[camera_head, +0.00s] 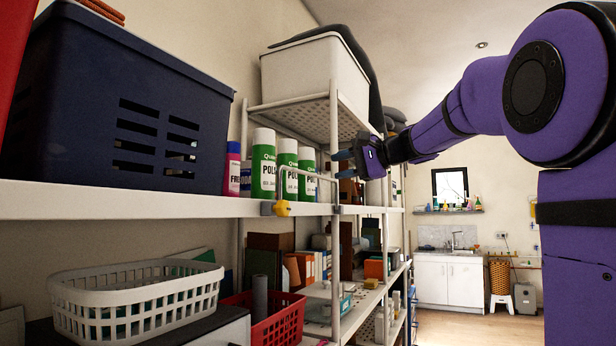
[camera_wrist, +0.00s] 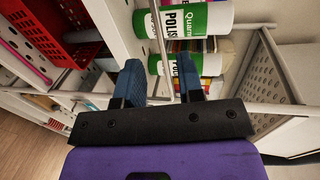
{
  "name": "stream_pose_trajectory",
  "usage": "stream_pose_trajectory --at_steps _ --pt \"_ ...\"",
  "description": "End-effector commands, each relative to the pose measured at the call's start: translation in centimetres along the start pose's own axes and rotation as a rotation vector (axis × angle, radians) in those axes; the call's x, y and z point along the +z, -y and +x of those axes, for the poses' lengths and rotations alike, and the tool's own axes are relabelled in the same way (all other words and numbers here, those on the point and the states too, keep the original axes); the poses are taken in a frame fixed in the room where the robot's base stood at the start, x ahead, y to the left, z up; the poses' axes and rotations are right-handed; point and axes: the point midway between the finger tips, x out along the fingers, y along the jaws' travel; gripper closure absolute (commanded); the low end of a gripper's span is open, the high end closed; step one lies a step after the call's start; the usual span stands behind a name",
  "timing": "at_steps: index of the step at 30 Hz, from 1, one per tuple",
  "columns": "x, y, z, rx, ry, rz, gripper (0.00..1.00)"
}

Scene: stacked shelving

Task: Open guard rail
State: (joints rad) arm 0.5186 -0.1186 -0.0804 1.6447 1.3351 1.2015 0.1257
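The guard rail (camera_head: 308,174) is a thin pale bar in front of green-and-white bottles on the middle shelf; it is up, across their fronts. A yellow knob (camera_head: 283,208) sits at its left lower end on the shelf edge. My gripper (camera_head: 340,160) is at the rail's right end, its blue fingers pointing left toward the bottles. In the wrist view my gripper (camera_wrist: 160,72) is open, with a gap between the fingers. The rail (camera_wrist: 160,35) runs lengthwise into that gap; I cannot tell whether it lies between the fingertips or beyond them.
A dark blue crate (camera_head: 110,75) stands on the shelf at left. A white bin (camera_head: 300,80) sits on the perforated upper shelf (camera_head: 300,115) close to my gripper. A white basket (camera_head: 75,285) and a red basket (camera_head: 290,318) are below. Open floor shows at right.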

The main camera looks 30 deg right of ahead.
Motion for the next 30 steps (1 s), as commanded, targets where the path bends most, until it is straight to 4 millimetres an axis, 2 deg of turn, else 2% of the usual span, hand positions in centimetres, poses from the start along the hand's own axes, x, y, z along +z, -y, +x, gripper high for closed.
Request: stream_pose_trajectory --at_steps 6,12,18,27,28,30 --pt "0.0 -0.1 4.0 0.002 0.001 0.0 0.65" --pt "0.0 -0.1 7.0 0.003 0.002 0.0 0.65" --pt "0.1 -0.1 8.3 0.002 0.001 -0.001 0.65" --pt "0.1 -0.1 8.5 0.002 0.0 -0.001 0.65" --pt "0.1 -0.1 8.5 0.002 0.0 -0.001 0.7" --pt "0.1 -0.1 8.5 0.002 0.0 -0.001 0.86"
